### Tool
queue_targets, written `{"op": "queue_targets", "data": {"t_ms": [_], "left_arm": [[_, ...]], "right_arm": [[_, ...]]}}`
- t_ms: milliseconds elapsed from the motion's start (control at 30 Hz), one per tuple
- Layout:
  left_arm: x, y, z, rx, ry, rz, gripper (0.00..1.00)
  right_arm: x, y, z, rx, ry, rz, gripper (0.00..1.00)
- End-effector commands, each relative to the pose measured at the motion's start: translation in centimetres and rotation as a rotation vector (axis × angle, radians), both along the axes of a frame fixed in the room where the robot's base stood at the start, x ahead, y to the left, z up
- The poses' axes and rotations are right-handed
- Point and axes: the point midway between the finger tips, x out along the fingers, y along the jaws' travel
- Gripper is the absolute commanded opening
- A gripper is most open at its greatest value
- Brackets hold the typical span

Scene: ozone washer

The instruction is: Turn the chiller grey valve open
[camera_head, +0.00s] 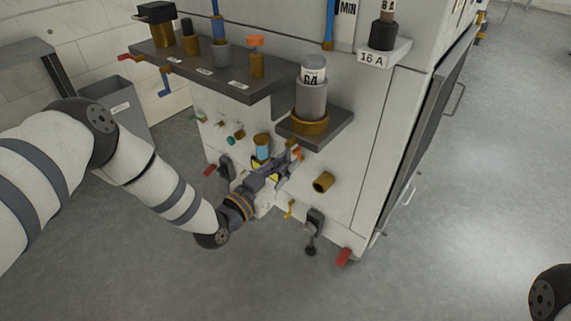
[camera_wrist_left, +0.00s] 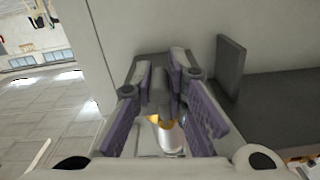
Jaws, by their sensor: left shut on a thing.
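My left gripper (camera_head: 284,166) is at the front face of the white machine (camera_head: 355,185), just below the small grey shelf (camera_head: 328,132). In the left wrist view its purple-padded fingers (camera_wrist_left: 160,82) are closed in around a grey piece (camera_wrist_left: 158,101), which looks like the grey valve's handle. A brass and white fitting (camera_wrist_left: 168,133) shows below that piece. In the head view the gripper hides the valve, so its angle cannot be told. My right gripper is out of view.
A dark grey lever (camera_head: 315,222) and a brass stub (camera_head: 323,182) sit right of the gripper. A red handle (camera_head: 344,257) is low on the corner. A grey cylinder (camera_head: 311,97) stands on the small shelf. The floor (camera_head: 480,215) to the right is clear.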

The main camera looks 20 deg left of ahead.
Motion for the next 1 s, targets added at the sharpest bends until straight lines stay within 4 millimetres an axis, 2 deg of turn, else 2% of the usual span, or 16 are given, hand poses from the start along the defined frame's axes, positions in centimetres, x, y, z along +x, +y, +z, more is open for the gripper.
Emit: {"op": "queue_targets", "data": {"t_ms": [433, 1000], "left_arm": [[-0.5, -1.2, 0.0, -0.14, 0.053, -0.011, 0.0], [-1.4, -3.7, 1.4, -0.642, 0.237, -0.012, 0.0]], "right_arm": [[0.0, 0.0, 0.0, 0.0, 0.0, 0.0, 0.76], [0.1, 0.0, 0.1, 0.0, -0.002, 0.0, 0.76]]}}
